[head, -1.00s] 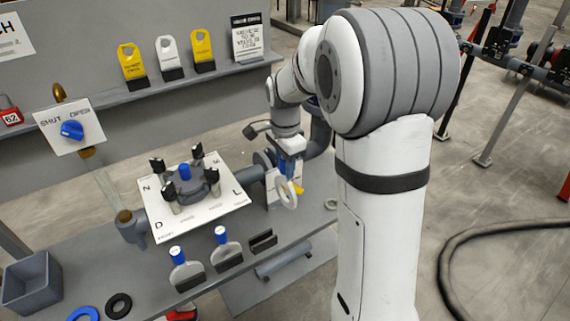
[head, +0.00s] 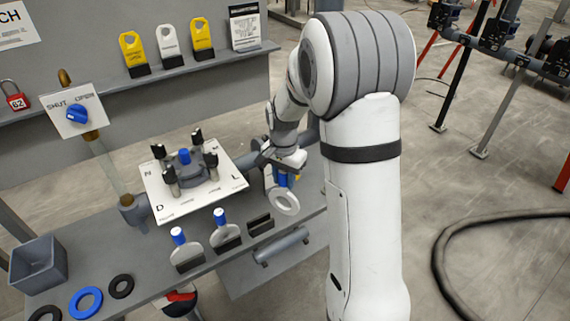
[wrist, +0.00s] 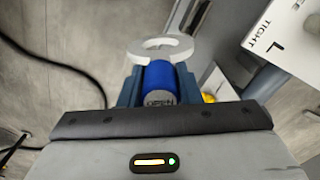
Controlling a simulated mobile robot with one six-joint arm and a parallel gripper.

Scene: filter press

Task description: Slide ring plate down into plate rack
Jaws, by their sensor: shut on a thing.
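My gripper (head: 284,180) is shut on the blue handle of the ring plate (head: 285,204), a pale grey ring that hangs below the jaws. In the wrist view the handle (wrist: 158,84) lies between the two fingers, with the ring (wrist: 146,48) beyond it. The plate rack is a row of black slot holders on the bench; the right one (head: 261,224) is empty. Two blue-handled grey plates, the left (head: 185,250) and the middle (head: 222,232), stand upright in the other holders. The ring plate is right of and above the empty slot in the picture, apart from it.
A white panel (head: 160,205) with a grey flange and black-topped bolts stands left of my gripper. A grey pipe (head: 282,246) runs along the bench front. Blue and black rings (head: 86,302) and a grey bin (head: 40,262) are at the left. A shelf (head: 190,68) runs behind.

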